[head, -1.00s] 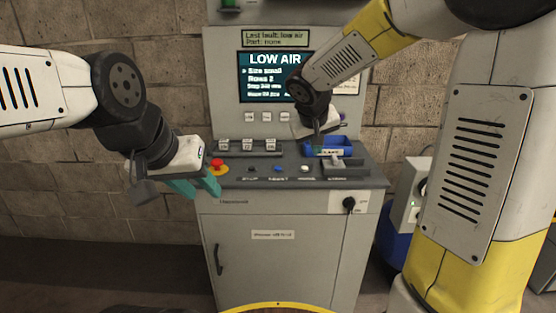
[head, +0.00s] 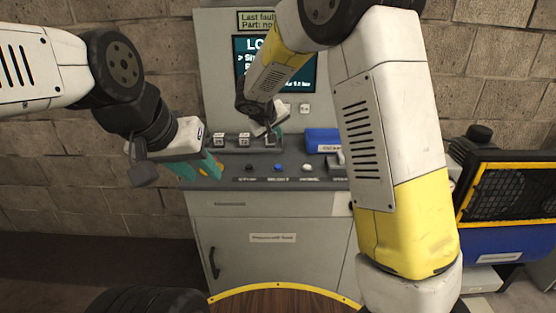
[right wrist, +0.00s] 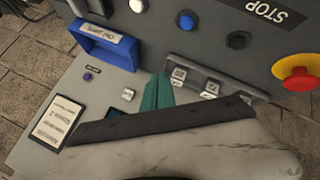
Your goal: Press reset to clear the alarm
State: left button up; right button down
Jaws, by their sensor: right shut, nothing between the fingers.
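The control panel (head: 225,181) has a blue button (head: 278,167) above a small label that seems to read RESET. A black button (head: 249,167) and a white button (head: 307,167) flank it. The blue button also shows in the right wrist view (right wrist: 186,20). The screen (head: 308,75) is partly covered by my right arm; it read LOW AIR earlier. My right gripper (head: 279,132) is shut and empty, behind the button row by the right-hand rocker switch; its teal fingers show in the right wrist view (right wrist: 157,92). My left gripper (head: 200,168) is open at the panel's left end.
A red emergency stop (right wrist: 298,80) on a yellow base is mostly hidden by my left gripper in the head view. A blue tray (head: 322,139) sits right of several rocker switches (right wrist: 195,85). A black, yellow-framed machine (head: 520,195) stands at the right.

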aim_at(277, 167)
jog(key=shift+f, duration=0.15)
jog(key=shift+f, duration=4.25)
jog(key=shift+f, duration=0.15)
jog(key=shift+f, duration=0.25)
jog(key=shift+f, duration=0.45)
jog(key=shift+r, duration=0.85)
